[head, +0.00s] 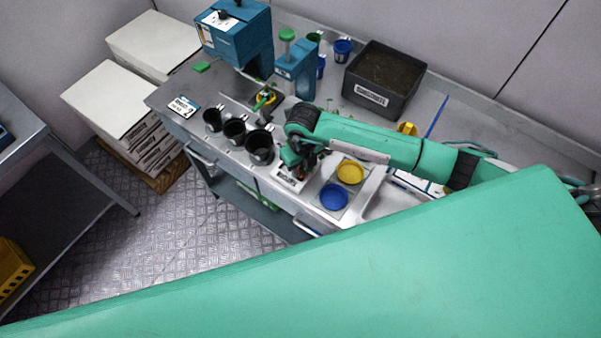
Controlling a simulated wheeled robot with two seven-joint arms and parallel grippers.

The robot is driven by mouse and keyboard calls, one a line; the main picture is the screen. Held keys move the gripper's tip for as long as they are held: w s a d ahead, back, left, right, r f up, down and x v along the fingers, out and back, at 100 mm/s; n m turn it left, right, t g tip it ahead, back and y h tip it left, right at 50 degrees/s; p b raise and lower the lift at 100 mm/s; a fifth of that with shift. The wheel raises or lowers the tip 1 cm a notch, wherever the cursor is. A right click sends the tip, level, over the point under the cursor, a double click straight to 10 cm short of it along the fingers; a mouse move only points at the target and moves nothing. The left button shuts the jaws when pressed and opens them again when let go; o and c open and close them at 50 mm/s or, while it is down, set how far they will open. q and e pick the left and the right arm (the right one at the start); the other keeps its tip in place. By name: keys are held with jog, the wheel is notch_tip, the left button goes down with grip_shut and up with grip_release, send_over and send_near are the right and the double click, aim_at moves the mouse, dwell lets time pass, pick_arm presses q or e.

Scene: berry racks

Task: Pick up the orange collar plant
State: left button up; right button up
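A small green plant with a yellow-orange collar (265,99) stands on the grey bench in the head view, behind the row of black pots. It may be the orange collar plant, but it is too small to be sure of the collar's colour. My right gripper (299,166) points down over a small white labelled tray (290,179) near the bench's front edge, to the front right of that plant and apart from it. Its fingers are dark and partly hidden by my wrist, so I cannot tell whether they are open or hold anything. My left gripper is not in view.
Black pots (235,130) line the bench's front edge. Yellow (350,171) and blue (334,196) discs lie right of my gripper. A soil-filled dark crate (409,97), blue devices (236,38) and blue cups (342,48) stand behind. White boxes are stacked at left (108,95).

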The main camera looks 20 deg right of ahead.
aim_at(302, 167)
grip_shut()
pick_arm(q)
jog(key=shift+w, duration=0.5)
